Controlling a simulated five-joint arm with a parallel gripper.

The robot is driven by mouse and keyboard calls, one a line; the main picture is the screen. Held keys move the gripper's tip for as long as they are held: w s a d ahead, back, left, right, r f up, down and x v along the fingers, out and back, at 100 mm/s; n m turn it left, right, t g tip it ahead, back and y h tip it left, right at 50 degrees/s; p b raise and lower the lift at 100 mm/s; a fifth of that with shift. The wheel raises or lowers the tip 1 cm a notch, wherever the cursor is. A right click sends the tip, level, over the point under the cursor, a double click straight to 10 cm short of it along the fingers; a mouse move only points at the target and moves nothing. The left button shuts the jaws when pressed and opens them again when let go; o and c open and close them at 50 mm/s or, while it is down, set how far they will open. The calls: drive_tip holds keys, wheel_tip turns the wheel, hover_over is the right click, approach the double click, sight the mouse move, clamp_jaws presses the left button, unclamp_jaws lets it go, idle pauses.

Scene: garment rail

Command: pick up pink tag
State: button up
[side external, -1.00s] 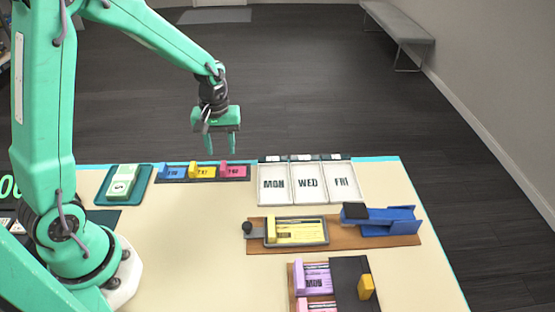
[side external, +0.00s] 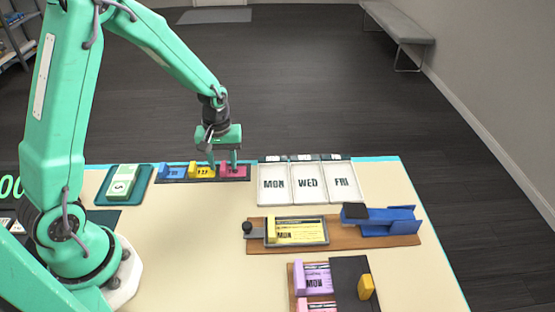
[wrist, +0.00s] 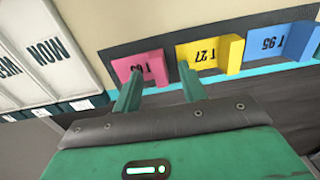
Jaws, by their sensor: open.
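The pink tag (side external: 237,172) lies in a dark strip holder (side external: 184,180) at the table's far edge, at the right end beside the yellow tag. It also shows in the wrist view (wrist: 133,66), with dark print partly covered. My gripper (side external: 223,163) is open and points down, low over the strip at the pink tag. In the wrist view its fingers (wrist: 159,82) are apart, one in front of the pink tag and one by the gap toward the yellow tag. I cannot tell whether either finger touches the tag.
The yellow tag (wrist: 208,54) and blue tag (wrist: 274,46) share the strip. White MON, WED and FRI trays (side external: 309,202) stand right of the strip. A green tray (side external: 101,196) is to the left. A wooden board (side external: 349,240) holds a yellow card (side external: 298,231). The left middle tabletop is clear.

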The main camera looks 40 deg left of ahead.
sight(223, 164)
idle(0.4)
clamp_jaws()
drive_tip(key=shift+r, duration=0.1)
drive_tip(key=shift+r, duration=0.8)
wheel_tip(223, 164, up, 2)
drive_tip(key=shift+r, duration=0.2)
drive_tip(key=s+d+r, duration=0.4)
drive_tip(key=d+r, duration=0.2)
drive_tip(key=d, duration=0.4)
drive_tip(key=shift+s+d+r, duration=0.25)
drive_tip(key=shift+d+r, duration=0.15)
drive_tip(key=shift+r, duration=0.15)
drive_tip(key=shift+r, duration=2.35)
